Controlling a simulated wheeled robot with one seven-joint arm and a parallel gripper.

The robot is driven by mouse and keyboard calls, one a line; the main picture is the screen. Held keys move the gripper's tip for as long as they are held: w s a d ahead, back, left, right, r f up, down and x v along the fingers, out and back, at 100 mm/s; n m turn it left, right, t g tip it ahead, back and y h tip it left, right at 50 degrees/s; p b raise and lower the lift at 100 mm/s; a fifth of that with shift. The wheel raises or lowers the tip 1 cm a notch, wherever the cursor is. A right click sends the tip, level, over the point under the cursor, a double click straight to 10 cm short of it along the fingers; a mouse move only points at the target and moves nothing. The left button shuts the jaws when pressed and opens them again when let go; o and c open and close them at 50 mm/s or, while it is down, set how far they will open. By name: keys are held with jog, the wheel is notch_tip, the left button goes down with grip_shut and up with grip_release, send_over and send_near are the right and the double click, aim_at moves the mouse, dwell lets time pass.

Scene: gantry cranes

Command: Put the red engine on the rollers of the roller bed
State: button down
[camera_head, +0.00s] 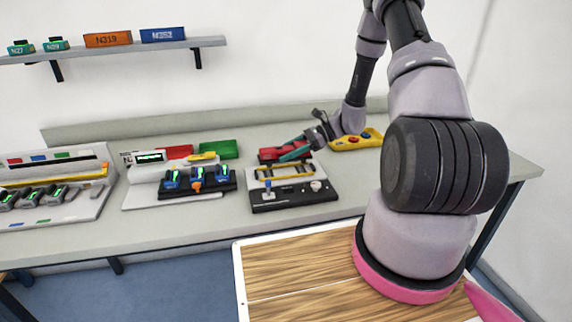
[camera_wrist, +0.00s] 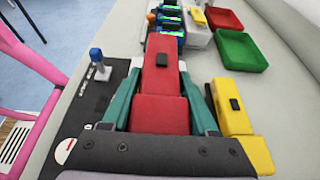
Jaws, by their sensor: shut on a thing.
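The red engine (camera_wrist: 162,95) is a long red block with a small black knob on top. In the wrist view it lies between the two teal fingers of my gripper (camera_wrist: 162,108), which is shut on it. In the head view the red engine (camera_head: 271,154) shows at the rear edge of the roller bed, with my gripper (camera_head: 293,151) on its right part. The roller bed (camera_head: 284,172) has a pale frame with yellow rails and a black front panel. I cannot tell whether the engine touches the rollers; they are hidden in the wrist view.
A blue-topped lever (camera_wrist: 96,56) stands on the black panel, left of the engine. A yellow block (camera_wrist: 231,106) lies close on the right. A green tray (camera_wrist: 241,50) and a red tray (camera_wrist: 223,19) lie farther off. A yellow pad with red buttons (camera_head: 357,139) is at the back right.

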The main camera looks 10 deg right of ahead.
aim_at(286, 163)
jog(key=shift+f, duration=1.95)
jog(key=shift+c, duration=0.8)
grip_release()
jog(key=shift+f, duration=0.1)
